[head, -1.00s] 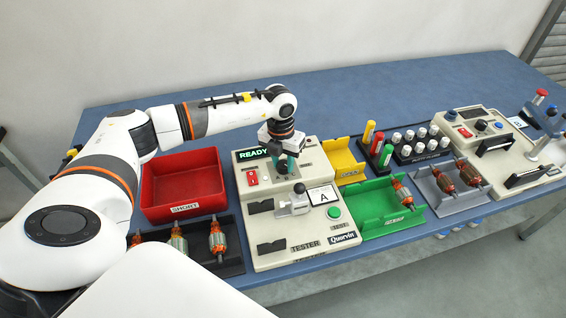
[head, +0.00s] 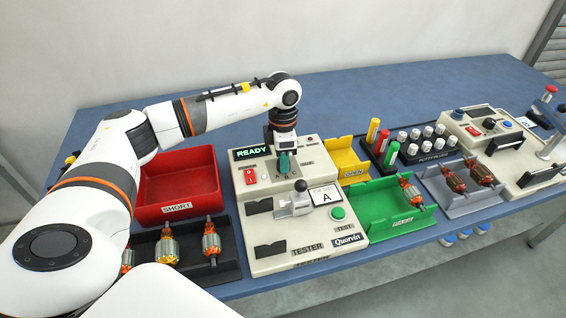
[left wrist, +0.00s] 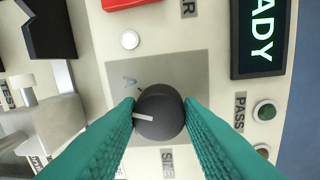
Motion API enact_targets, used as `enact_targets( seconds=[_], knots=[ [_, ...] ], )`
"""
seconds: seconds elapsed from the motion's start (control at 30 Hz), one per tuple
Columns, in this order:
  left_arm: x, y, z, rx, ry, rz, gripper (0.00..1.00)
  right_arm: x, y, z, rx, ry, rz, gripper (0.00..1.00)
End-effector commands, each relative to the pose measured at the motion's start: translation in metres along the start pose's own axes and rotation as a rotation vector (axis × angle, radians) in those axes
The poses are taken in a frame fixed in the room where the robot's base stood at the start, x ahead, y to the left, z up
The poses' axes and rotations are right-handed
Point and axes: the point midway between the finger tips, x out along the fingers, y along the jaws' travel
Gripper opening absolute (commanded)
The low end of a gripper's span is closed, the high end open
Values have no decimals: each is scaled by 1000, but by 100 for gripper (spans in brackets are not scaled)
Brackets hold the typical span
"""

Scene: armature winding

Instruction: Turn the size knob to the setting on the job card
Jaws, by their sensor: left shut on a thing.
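The tester (head: 300,235) stands at the middle of the bench, and its job card (head: 327,196) reads "FOR SIZE A". My left gripper (head: 285,163) is over the tester's upper panel. In the left wrist view its teal fingers (left wrist: 159,112) are shut on the dark round size knob (left wrist: 158,108), one on each side. The knob's white pointer faces left in that view, while the printed letter A lies up and left of the knob, so the two are not in line. My right gripper is not in view.
The display (head: 253,152) reads READY. A red switch (head: 250,176) and a lever clamp (head: 294,204) sit near the knob. A red SHORT bin (head: 178,185) is to the left; yellow (head: 350,160) and green (head: 385,210) trays are to the right.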

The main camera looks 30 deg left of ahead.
Motion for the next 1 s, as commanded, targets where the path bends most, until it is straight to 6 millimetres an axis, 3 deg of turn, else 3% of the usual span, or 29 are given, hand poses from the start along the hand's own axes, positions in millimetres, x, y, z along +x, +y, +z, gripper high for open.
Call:
enact_targets(
  seconds=[0.5, 1.0],
  knots=[
    [0, -1, -1, 386, -18, -2, 11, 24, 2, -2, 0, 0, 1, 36],
    [-1, 0, -2, 488, -23, -2, 11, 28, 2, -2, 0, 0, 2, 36]
  ],
)
